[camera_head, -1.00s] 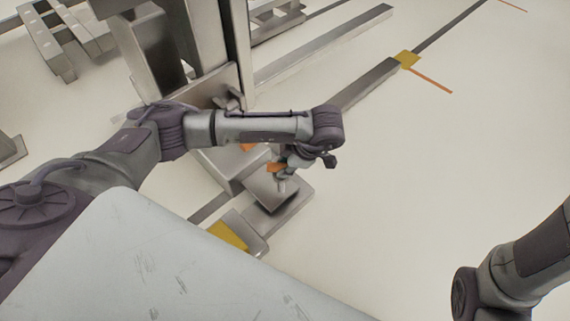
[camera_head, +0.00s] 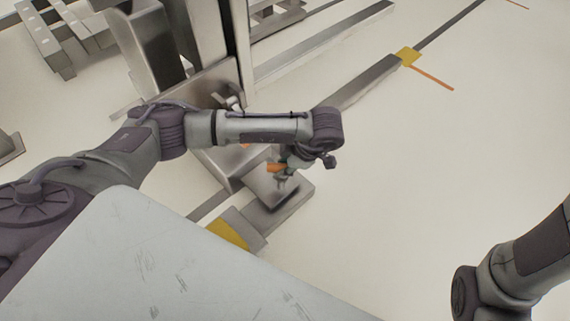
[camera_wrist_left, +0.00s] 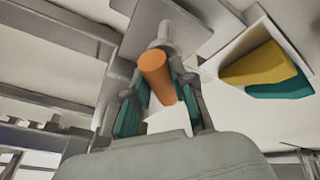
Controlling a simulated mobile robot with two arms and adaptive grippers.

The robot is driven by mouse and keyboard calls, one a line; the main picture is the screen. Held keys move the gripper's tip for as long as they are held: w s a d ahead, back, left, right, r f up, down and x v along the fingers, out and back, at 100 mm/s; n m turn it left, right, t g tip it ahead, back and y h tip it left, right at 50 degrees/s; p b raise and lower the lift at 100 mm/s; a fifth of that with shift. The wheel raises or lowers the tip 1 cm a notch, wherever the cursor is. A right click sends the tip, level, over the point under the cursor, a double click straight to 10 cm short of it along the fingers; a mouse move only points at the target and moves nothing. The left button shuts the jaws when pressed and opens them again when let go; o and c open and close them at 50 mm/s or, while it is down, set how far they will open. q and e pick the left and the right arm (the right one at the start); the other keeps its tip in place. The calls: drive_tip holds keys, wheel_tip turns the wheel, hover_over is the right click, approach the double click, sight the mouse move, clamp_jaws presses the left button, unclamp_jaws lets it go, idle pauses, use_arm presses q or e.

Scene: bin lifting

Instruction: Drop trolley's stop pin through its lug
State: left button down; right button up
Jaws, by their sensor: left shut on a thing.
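The stop pin has an orange grip (camera_wrist_left: 157,75) and a grey metal shaft (camera_wrist_left: 165,38). My left gripper (camera_head: 284,165) is shut on the orange grip, with its teal-padded fingers on either side in the left wrist view. In the head view the orange grip (camera_head: 276,168) shows beside the fingers and the shaft points down over a grey metal plate (camera_head: 264,188) low on the trolley (camera_head: 237,172). I cannot make out the lug's hole, or whether the shaft tip has entered it. My right gripper is out of frame; only my right arm shows at lower right.
The trolley's tall metal upright (camera_head: 210,40) stands behind my left forearm. A floor rail (camera_head: 365,80) runs to the upper right, with a yellow block (camera_head: 407,56) on its line. Another yellow piece (camera_head: 228,234) lies near front. The floor at right is clear.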

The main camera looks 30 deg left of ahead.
use_arm(q)
drive_tip(key=shift+f+b, duration=1.3)
drive_tip(key=shift+f, duration=0.85)
idle(0.6)
drive_tip(key=c, duration=0.9)
unclamp_jaws()
drive_tip(key=shift+o, duration=0.2)
drive_tip(key=shift+r, duration=0.15)
drive_tip(key=shift+r+p, duration=1.65)
drive_tip(key=shift+p, duration=0.05)
drive_tip(key=s+d, duration=0.2)
drive_tip(key=d, duration=0.5)
drive_tip(key=s+d+p, duration=0.1)
drive_tip(key=s+d, duration=0.2)
drive_tip(key=d, duration=0.5)
drive_tip(key=shift+s, duration=0.15)
